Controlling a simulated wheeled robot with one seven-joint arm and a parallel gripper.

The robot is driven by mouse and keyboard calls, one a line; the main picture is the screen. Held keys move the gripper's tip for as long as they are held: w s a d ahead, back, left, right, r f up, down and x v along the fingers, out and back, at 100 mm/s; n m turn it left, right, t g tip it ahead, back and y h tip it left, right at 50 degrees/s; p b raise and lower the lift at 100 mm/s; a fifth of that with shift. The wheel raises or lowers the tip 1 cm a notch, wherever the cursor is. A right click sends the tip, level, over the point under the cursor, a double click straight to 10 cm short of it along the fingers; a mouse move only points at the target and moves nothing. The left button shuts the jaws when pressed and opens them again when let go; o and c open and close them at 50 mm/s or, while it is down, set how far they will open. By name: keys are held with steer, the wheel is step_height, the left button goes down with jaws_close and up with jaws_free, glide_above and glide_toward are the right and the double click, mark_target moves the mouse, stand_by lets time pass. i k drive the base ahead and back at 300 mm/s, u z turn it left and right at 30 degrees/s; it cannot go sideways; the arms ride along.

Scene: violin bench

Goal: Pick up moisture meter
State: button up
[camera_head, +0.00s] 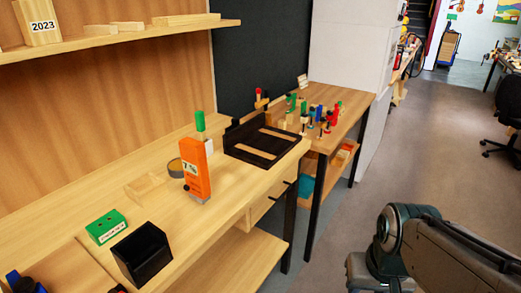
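The moisture meter is most likely the upright orange device (195,171) with a small display reading about "7 %" and a green top. It stands on the wooden workbench (215,215), near the middle. My arm shows at the lower right, over the floor and well apart from the bench. My gripper is outside the picture, so its state does not show.
A black tray (232,150) is behind and right of the orange device. A round tin (175,168) is close at its left. A green box (107,227) and an open black box (142,254) are at the front left. A shelf (130,40) hangs above.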

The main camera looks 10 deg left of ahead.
mark_target(193, 152)
steer(key=z, duration=0.1)
steer(key=k, duration=0.8)
steer(key=u, duration=1)
steer(key=i, duration=1)
steer(key=u, duration=0.05)
steer(key=k, duration=0.5)
steer(key=z, duration=1.8)
steer(key=i, duration=0.75)
steer(key=u, duration=1.75)
